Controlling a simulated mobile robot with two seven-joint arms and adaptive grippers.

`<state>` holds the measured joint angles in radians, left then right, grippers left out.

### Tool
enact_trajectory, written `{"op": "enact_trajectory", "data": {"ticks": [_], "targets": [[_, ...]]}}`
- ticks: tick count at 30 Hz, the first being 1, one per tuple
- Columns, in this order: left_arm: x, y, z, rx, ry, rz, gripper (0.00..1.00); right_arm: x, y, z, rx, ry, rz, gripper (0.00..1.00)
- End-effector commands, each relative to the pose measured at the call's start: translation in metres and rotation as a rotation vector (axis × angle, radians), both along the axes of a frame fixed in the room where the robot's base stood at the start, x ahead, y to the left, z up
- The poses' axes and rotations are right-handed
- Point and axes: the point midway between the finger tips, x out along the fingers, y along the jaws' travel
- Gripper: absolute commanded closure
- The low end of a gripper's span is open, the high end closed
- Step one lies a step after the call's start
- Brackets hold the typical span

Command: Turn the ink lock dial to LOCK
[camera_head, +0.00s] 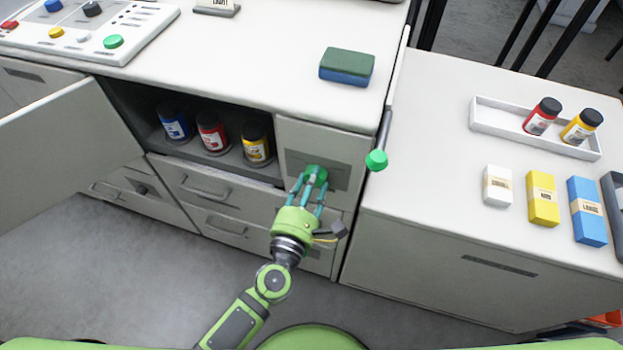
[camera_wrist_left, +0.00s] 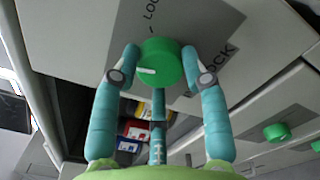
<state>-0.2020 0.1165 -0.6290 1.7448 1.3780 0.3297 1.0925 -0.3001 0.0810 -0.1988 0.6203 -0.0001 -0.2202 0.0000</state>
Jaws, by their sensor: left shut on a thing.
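The ink lock dial (camera_head: 316,173) is a round green knob on a grey plate on the cabinet front, right of the open compartment. In the left wrist view the dial (camera_wrist_left: 164,56) has a white pointer mark toward the left of the picture. Partly cut-off lettering ending in "LOCK" shows at its right, and "LOC" at the top edge. My left gripper (camera_head: 307,184) is shut on the dial, with fingers (camera_wrist_left: 162,68) on both sides of it and a third below. My right gripper is not in view.
Ink bottles (camera_head: 213,132) stand in the open compartment behind an open door (camera_head: 65,145) at left. A green-tipped lever (camera_head: 376,160) is just right of the dial. A sponge (camera_head: 347,67) and a button panel (camera_head: 85,32) are on top. A side counter (camera_head: 430,130) holds bottles and boxes.

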Motion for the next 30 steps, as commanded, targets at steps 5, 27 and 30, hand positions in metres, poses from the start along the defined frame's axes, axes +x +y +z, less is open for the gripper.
{"op": "enact_trajectory", "data": {"ticks": [5, 27, 30], "targets": [[0.000, 0.000, 0.002, 0.162, -0.052, 0.001, 0.88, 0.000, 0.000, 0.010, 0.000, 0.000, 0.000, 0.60], [0.001, 0.000, 0.002, 0.808, -0.263, 0.001, 0.88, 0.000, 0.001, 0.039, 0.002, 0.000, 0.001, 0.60], [0.001, 0.000, 0.002, 0.875, -0.285, 0.002, 0.88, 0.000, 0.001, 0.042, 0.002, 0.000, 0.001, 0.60]]}}
